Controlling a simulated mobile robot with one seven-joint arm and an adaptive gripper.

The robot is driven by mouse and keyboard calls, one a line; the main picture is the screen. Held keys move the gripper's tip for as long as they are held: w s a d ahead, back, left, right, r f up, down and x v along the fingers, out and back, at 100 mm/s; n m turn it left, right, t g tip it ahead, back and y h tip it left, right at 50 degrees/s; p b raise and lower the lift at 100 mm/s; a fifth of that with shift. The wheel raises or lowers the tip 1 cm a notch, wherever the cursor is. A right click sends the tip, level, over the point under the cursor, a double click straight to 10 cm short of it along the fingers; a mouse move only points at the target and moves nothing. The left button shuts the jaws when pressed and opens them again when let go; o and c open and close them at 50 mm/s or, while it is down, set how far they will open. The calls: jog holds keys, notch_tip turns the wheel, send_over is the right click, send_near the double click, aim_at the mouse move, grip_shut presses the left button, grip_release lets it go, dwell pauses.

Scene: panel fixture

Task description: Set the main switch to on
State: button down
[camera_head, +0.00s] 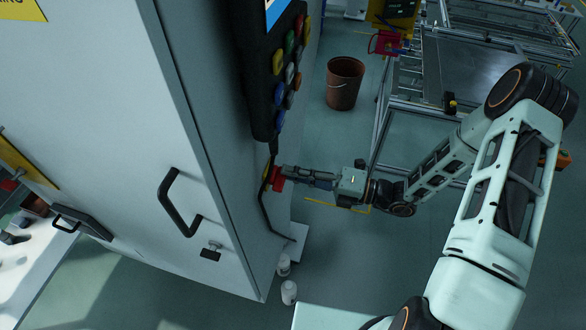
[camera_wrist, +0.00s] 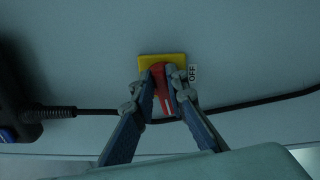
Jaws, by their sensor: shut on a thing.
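The main switch is a red knob (camera_wrist: 159,78) on a yellow plate (camera_wrist: 150,63) on the cabinet's side. An "OFF" label (camera_wrist: 192,73) sits at the right edge of the plate in the wrist view. In the head view, part of the red switch (camera_head: 277,180) shows beside the cabinet's edge. My gripper (camera_wrist: 162,95) is shut on the red knob, with one finger on each side of it. The fingers hide part of the knob. In the head view, my gripper (camera_head: 285,172) reaches the switch from the right.
A black button panel (camera_head: 284,65) with several coloured buttons hangs above the switch. A black cable (camera_wrist: 100,112) runs past just below the plate. A brown bucket (camera_head: 345,83) and a metal frame table (camera_head: 470,70) stand behind. White containers (camera_head: 288,292) stand on the floor.

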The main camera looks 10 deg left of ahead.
jog(key=shift+f+m+p, duration=0.15)
jog(key=shift+m+p, duration=0.2)
jog(key=shift+m, duration=0.85)
jog(key=c, duration=1.9)
grip_release()
jog(key=shift+c, duration=0.2)
jog(key=d, duration=1.2)
jog(key=shift+s, duration=0.45)
